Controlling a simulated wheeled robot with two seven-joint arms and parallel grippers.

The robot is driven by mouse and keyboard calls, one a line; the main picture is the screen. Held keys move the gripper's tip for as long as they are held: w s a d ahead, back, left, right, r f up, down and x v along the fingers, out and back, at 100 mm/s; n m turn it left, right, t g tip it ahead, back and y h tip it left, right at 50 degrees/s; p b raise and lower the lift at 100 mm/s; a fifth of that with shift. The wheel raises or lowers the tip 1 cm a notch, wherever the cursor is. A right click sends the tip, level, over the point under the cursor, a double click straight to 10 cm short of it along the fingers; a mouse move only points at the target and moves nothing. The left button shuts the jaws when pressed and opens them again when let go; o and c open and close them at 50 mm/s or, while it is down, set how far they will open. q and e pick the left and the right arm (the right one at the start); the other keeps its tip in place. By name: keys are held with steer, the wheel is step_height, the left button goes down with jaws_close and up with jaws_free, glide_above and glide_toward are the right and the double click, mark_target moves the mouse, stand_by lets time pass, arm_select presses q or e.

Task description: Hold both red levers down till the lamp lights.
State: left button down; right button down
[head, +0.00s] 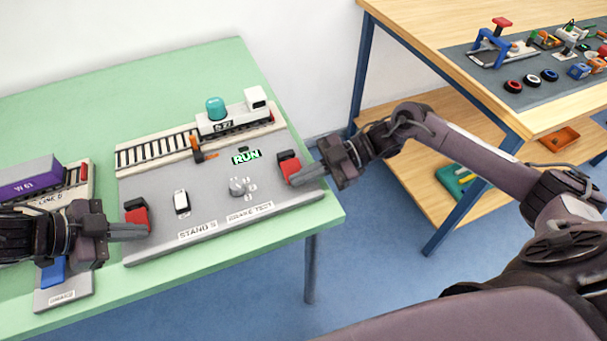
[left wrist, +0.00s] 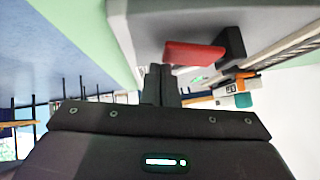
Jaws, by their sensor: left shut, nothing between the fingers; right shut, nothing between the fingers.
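The left red lever (head: 138,217) sits at the left end of a grey panel (head: 205,208), with a black block behind it. It also shows in the left wrist view (left wrist: 195,54). My left gripper (head: 146,231) is shut and empty, its tips at the lever's front edge; I cannot tell if they touch. The right red lever (head: 290,167) is at the panel's right end. My right gripper (head: 294,180) is shut and empty, its tips over or against that lever's front; contact is unclear. A teal dome (head: 215,108), possibly the lamp, shows no clear glow. A RUN sign (head: 246,157) glows green.
The panel holds a knob (head: 238,187), a white switch (head: 181,202) and an orange-handled lever (head: 202,150). A white rail vehicle (head: 238,118) stands on track behind. A purple wagon (head: 30,178) is at the left. A wooden workbench (head: 440,25) with small parts stands right.

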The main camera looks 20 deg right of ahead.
stand_by(0.9)
steer(key=r, duration=0.2)
steer(key=s+r, duration=0.1)
steer(key=r, duration=0.1)
steer(key=v, duration=1)
